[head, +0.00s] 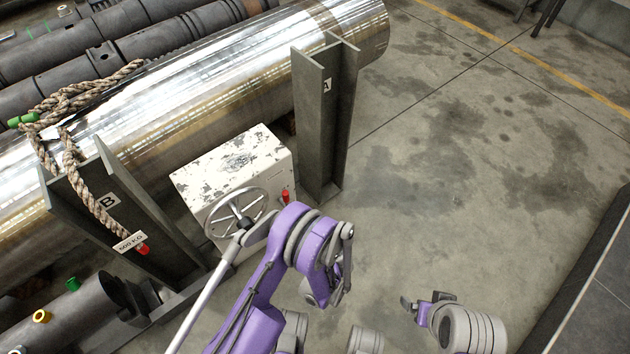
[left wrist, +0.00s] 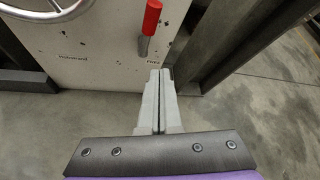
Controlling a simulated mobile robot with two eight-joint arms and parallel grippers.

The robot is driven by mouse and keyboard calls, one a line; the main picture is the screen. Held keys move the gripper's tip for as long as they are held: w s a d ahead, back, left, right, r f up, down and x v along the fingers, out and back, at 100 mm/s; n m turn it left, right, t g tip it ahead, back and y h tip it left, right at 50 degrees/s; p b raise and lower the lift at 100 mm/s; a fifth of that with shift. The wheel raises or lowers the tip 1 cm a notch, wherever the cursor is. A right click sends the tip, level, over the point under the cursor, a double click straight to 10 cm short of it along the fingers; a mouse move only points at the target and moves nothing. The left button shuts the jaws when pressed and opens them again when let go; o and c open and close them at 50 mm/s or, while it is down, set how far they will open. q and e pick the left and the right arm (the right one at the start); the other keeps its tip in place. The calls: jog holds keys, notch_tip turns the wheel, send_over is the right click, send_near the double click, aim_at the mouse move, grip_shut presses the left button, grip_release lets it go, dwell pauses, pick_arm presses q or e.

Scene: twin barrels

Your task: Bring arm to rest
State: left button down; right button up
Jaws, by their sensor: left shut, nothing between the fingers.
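My left gripper (left wrist: 160,76) shows in the left wrist view with its two pale grey fingers together and nothing between them. The fingers point toward the lower front of the white box (left wrist: 97,62), just below its red-handled lever (left wrist: 151,18). I cannot tell from this view whether they touch the box. In the head view my purple left arm (head: 262,295) rises from the bottom and bends in front of the box (head: 240,160); its fingers are hidden there.
The box carries a handwheel (head: 237,212). A large shiny cylinder (head: 215,85) lies behind it between steel posts A (head: 325,120) and B (head: 115,205). A rope (head: 75,160) hangs over the cylinder. Dark barrels (head: 135,45) lie beyond. Floor (head: 450,170) at right is clear.

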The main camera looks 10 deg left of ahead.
pick_arm(q)
jog(key=s+a+r+n+g+h, duration=0.1)
jog(key=s+a+r+n+g, duration=0.15)
jog(key=r+n, duration=0.45)
jog(key=s+a+r+n+g+h, duration=0.1)
jog(key=s+a+r+n+h, duration=0.2)
jog(key=r, duration=0.7)
jog(key=s+r+n+g+h, duration=0.1)
jog(key=s+r+n, duration=0.25)
jog(key=s, duration=0.35)
jog(key=s+d+r+n+h, duration=0.1)
jog(key=s+r+n+h, duration=0.15)
jog(key=s+n, duration=0.35)
jog(key=s+r+n+g, duration=0.1)
jog(key=s+r+n, duration=0.25)
jog(key=s, duration=0.45)
notch_tip(320, 180, up, 28)
jog(key=w+t+p, duration=0.1)
jog(key=p, duration=2.3)
jog(key=shift+w+d+f, duration=0.15)
jog(key=shift+d+f, duration=0.05)
jog(key=shift+f, duration=0.05)
pick_arm(e)
notch_tip(320, 180, up, 28)
jog(key=t, duration=0.1)
jog(key=shift+w+f, duration=0.15)
jog(key=shift+w, duration=0.3)
